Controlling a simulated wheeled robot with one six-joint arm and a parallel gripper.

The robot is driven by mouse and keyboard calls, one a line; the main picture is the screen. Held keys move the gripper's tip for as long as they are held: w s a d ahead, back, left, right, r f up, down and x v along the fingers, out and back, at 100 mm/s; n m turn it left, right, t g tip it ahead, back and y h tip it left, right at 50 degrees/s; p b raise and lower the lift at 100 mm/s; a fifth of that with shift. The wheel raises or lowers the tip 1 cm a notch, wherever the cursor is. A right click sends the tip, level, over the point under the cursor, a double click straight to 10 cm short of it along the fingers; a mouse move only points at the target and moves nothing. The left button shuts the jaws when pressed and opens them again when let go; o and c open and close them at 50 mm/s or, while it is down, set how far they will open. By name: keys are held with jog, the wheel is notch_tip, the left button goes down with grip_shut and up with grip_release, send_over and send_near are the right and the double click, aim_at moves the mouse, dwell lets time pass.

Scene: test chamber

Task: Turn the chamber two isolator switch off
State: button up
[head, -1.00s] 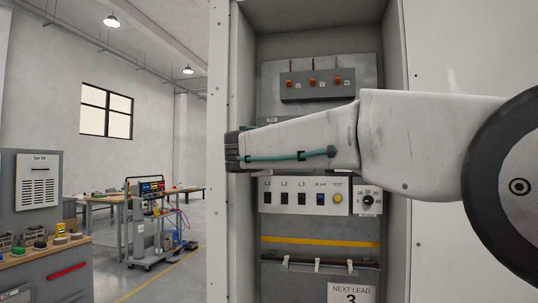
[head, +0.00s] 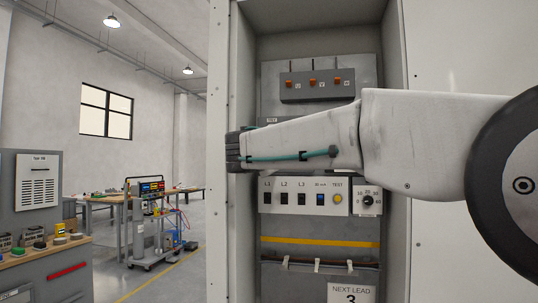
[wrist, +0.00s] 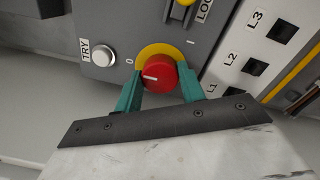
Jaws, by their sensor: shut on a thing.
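In the wrist view a red rotary knob (wrist: 158,76) sits on a yellow round plate (wrist: 152,50) on a grey panel. A "0" mark is at its left and an "I" mark at its upper right. The white line on the knob points left, on the side of the "0". My gripper (wrist: 161,88) has its two green fingers on either side of the knob, shut on it. In the head view my arm (head: 300,140) reaches left across the open cabinet and hides the knob and the fingers.
A round TRY button (wrist: 103,55) and a yellow part (wrist: 180,14) by a LOC... label are near the knob. The cabinet has orange switches (head: 312,82) above and a white L1–L3 panel (head: 303,211) below. Its left side wall (head: 219,230) is near my wrist.

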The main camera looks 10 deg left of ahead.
jog(key=shift+f, duration=0.1)
jog(key=o, duration=1)
jog(key=shift+c, duration=0.2)
jog(key=s, duration=0.7)
jog(key=shift+s+a, duration=0.35)
jog(key=shift+s, duration=0.05)
jog(key=s+r, duration=0.4)
jog(key=s, duration=0.6)
jog(key=s+a+r, duration=0.1)
jog(key=s+r, duration=0.4)
jog(key=s, duration=0.5)
jog(key=shift+a, duration=0.25)
jog(key=shift+r, duration=0.1)
